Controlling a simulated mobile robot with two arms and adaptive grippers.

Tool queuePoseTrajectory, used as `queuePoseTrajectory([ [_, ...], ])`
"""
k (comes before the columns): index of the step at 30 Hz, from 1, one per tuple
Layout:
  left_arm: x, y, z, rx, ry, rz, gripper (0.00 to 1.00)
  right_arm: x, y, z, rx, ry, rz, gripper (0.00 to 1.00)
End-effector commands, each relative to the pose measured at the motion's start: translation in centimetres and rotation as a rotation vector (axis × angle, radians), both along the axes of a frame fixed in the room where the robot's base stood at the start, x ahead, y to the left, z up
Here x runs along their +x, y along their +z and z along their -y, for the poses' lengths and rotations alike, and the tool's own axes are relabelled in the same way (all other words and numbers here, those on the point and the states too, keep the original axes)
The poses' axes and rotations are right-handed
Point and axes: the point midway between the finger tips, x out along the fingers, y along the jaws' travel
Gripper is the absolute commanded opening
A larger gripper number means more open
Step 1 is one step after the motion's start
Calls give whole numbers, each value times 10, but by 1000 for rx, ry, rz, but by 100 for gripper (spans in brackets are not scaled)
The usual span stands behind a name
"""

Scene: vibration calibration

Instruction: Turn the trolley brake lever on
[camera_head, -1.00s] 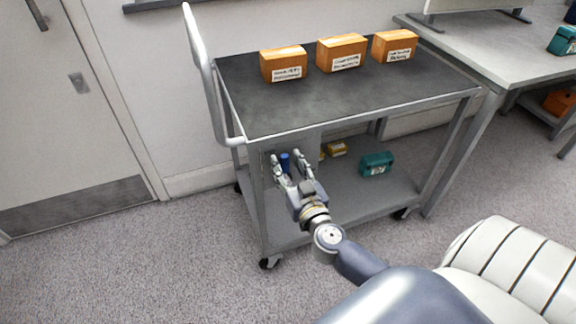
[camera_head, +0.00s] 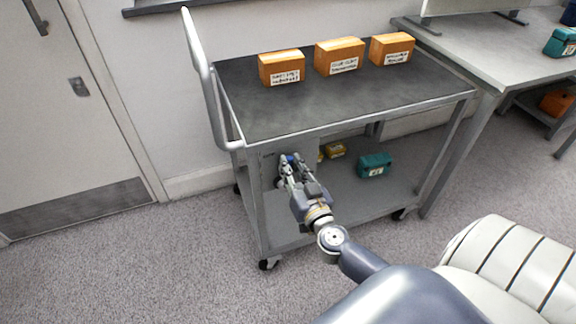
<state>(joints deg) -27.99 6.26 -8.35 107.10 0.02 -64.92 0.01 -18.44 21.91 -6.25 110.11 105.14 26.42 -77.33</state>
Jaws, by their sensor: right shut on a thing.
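The grey trolley (camera_head: 250,112) stands by the wall with a raised push handle (camera_head: 199,75) at its left end. My right gripper (camera_head: 290,163) is under the top shelf, near the trolley's left front post. It is shut on the brake lever, whose small blue tip (camera_head: 291,157) shows between the fingers. The rest of the lever is hidden by the gripper, so I cannot tell its angle. My left gripper is not in view.
Several orange boxes, one being (camera_head: 281,68), stand on the top shelf. A grey table (camera_head: 480,60) stands close at right. Floor (camera_head: 130,265) at left is clear.

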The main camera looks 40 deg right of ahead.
Motion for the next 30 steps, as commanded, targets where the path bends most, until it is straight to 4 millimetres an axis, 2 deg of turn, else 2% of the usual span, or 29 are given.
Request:
queuePoseTrajectory([
  [6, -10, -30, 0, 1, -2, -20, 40, -4, -3, 14, 159, -1, 34, 0],
  [10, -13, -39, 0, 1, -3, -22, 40, -6, -8, 23, 268, -1, 60, 0],
  [14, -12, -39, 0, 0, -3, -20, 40, -8, -15, 32, 384, -1, 88, 0],
  [20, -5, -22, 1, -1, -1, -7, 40, -11, -26, 45, 559, -1, 131, 0],
  [30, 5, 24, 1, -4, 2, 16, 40, -14, -41, 58, 782, -3, 186, 0],
])
